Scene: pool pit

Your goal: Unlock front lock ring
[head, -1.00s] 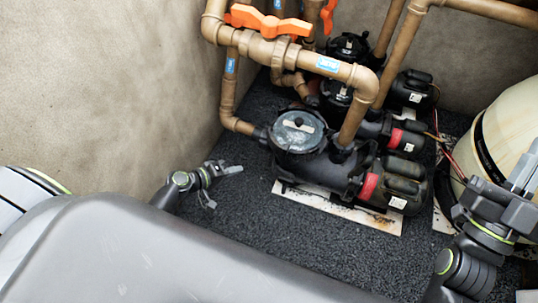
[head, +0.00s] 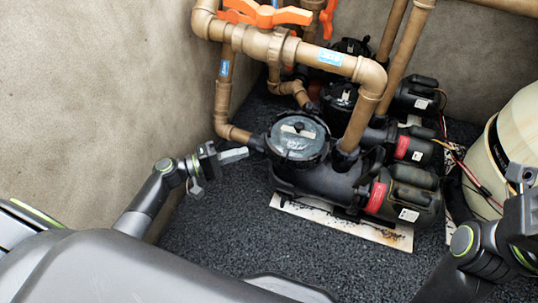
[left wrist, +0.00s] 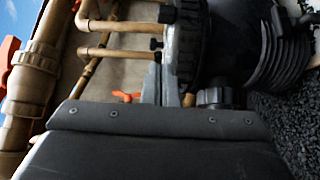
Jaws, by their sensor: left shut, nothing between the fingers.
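The front pump (head: 310,180) is black and has a round strainer lid (head: 290,143) with a pale label on top. The dark lock ring (head: 297,158) runs around this lid. In the left wrist view the ring's ribbed edge (left wrist: 188,65) shows sideways beside the pump body. My left gripper (head: 238,156) is shut and empty, just left of the lid in the head view, with its fingers pointing towards it. Its fingertips (left wrist: 161,88) are close together in the left wrist view. My right gripper (head: 524,180) is partly cut off at the right edge, so its fingers are unclear.
Brown pipes (head: 300,53) with orange valve handles (head: 265,14) rise behind and beside the front pump. Other pumps (head: 340,95) stand behind it. A cream tank (head: 515,140) is at the right. Dark gravel (head: 225,230) in front is clear.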

